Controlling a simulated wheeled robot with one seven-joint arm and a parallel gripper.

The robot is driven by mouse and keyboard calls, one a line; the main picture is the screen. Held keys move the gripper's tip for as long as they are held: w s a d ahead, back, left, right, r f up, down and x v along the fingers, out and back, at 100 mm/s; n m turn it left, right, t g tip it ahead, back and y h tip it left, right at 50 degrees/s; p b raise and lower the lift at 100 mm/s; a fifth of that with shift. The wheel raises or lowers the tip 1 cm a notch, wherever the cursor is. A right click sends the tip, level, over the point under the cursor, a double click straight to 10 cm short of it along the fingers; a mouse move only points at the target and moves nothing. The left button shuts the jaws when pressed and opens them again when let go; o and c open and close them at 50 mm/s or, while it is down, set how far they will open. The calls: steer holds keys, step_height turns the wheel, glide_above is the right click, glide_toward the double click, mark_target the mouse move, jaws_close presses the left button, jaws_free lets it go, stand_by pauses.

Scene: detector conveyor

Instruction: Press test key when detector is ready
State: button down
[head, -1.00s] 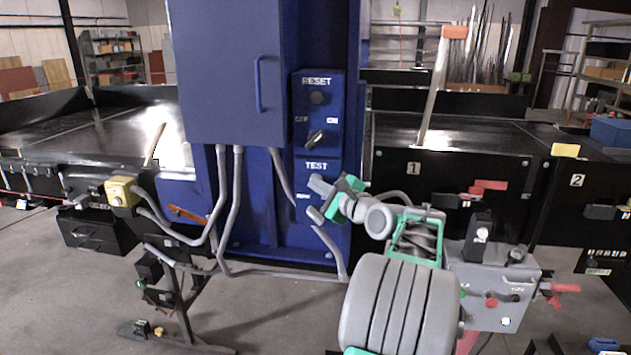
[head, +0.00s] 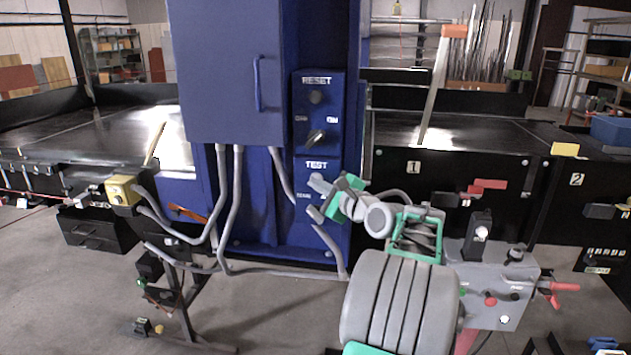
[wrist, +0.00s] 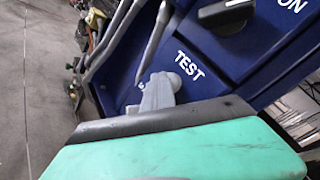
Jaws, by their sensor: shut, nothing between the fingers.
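A blue control panel on the blue cabinet carries a white TEST label (head: 316,164), with RESET and a selector knob (head: 316,137) above it. My gripper (head: 319,184) is shut and empty, its grey fingertips just below the TEST label. In the wrist view the grey fingers (wrist: 160,93) point at the panel beside the TEST lettering (wrist: 190,66). The test key itself is not distinguishable; the fingers may cover it. Whether they touch the panel I cannot tell. A small white label left of the fingers is partly legible at most. No lit ready lamp is discernible.
Grey conduits (head: 232,205) run down the cabinet front, one passing close to my gripper. Black conveyor sections (head: 95,130) extend left and right. A grey control box (head: 500,285) with knobs and a red handle (head: 562,288) stands right of my arm. The floor at lower left is partly open.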

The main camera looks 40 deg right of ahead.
steer(key=shift+s+a, duration=0.4)
steer(key=shift+a, duration=0.1)
steer(key=s+a, duration=0.1)
steer(key=a, duration=0.1)
steer(key=s+a, duration=0.2)
steer(key=shift+b, duration=0.3)
stand_by(0.6)
